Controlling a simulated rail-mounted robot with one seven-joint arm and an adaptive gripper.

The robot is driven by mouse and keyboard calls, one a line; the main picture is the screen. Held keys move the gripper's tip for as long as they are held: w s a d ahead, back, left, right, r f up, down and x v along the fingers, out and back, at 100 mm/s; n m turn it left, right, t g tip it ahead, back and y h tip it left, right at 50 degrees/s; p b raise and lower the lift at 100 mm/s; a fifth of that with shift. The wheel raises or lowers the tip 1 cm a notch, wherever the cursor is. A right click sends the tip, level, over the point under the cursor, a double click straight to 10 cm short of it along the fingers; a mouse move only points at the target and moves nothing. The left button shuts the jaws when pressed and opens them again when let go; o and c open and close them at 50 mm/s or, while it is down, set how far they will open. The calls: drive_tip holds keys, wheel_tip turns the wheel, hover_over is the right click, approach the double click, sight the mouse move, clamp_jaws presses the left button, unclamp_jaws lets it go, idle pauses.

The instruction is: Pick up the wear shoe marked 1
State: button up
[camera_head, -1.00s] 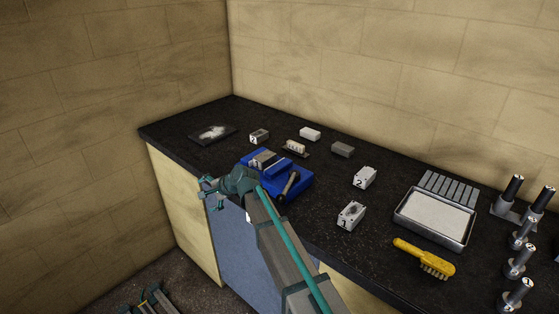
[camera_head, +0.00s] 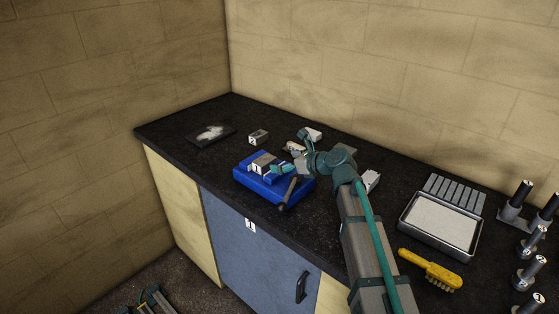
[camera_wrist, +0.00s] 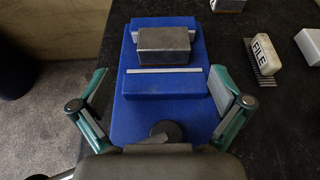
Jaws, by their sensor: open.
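The wear shoe marked 1 is a grey block (camera_head: 261,162) in the blue vise (camera_head: 247,183), its 1 label facing the room. In the wrist view the block (camera_wrist: 165,42) sits at the vise's (camera_wrist: 160,115) far end, beside a pale jaw strip; I cannot tell whether it is clamped. My gripper (camera_head: 284,169) is at the vise's right side in the head view. In the wrist view my gripper (camera_wrist: 160,88) is open and empty, its fingers spread either side of the vise, short of the block.
The vise handle (camera_head: 289,190) sticks out in front. A grey block marked 2 (camera_head: 258,137) stands behind. A file brush (camera_wrist: 263,57) and white block (camera_wrist: 310,45) lie right of the vise. A tray (camera_head: 440,225) and yellow brush (camera_head: 430,269) are at right. My arm hides some blocks.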

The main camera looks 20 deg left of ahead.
sight(263, 159)
drive_tip(key=shift+w+a, duration=0.15)
drive_tip(key=p+x, duration=0.1)
drive_tip(key=x, duration=0.4)
drive_tip(key=shift+a, duration=0.1)
drive_tip(key=shift+w+p+x, duration=0.2)
drive_tip(key=shift+p+x, duration=1.1)
drive_tip(key=shift+x, duration=1.3)
drive_tip(key=c, duration=1.6)
drive_tip(key=shift+r, duration=0.1)
drive_tip(key=shift+c, duration=0.4)
